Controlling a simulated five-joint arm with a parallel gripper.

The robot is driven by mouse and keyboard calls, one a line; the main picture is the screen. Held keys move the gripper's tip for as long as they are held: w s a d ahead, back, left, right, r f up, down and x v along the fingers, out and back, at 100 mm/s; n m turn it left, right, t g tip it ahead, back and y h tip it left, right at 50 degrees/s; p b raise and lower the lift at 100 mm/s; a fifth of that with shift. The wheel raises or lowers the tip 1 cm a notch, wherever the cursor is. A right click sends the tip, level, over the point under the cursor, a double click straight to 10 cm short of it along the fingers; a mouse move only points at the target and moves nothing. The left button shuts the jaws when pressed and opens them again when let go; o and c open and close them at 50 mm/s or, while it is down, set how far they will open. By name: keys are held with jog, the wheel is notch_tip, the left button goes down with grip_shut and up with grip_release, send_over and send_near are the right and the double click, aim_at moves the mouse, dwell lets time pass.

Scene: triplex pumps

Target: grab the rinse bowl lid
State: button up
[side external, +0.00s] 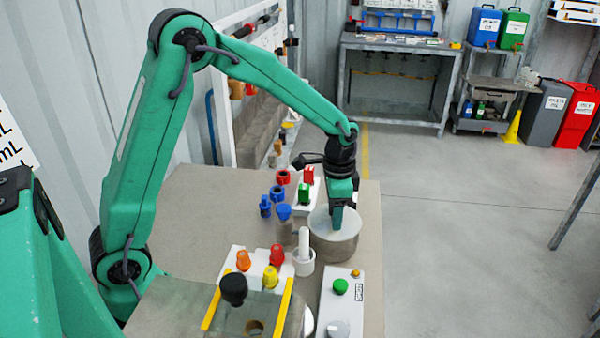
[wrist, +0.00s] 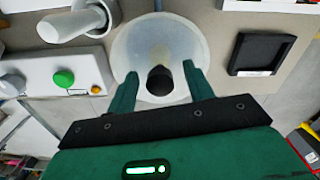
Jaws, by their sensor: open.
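The rinse bowl (side external: 335,246) is a round grey-white vessel on the right part of the bench. Its pale, translucent round lid (wrist: 137,48) shows in the wrist view with a black knob (wrist: 160,80) near its middle. My gripper (wrist: 160,71) is open, with its two green fingers on either side of the knob and a gap to each. In the side view my gripper (side external: 338,222) points down over the bowl and hides the knob. I cannot tell whether the fingertips touch the lid.
A white cup holding a white cylinder (side external: 304,245) stands close to the bowl's left. A control box with a green button (side external: 340,287) lies in front. Blue, red and green fittings (side external: 283,212) stand behind left. A square black tray (wrist: 262,54) lies right of the bowl in the wrist view.

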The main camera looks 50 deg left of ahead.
grip_shut()
jog(key=shift+r, duration=0.1)
jog(key=shift+r, duration=0.8)
notch_tip(320, 180, up, 2)
jog(key=shift+r, duration=0.2)
jog(key=s+d+r, duration=0.6)
jog(key=d+r, duration=0.1)
jog(key=d, duration=0.2)
jog(key=shift+s+d, duration=0.3)
jog(key=shift+d, duration=0.05)
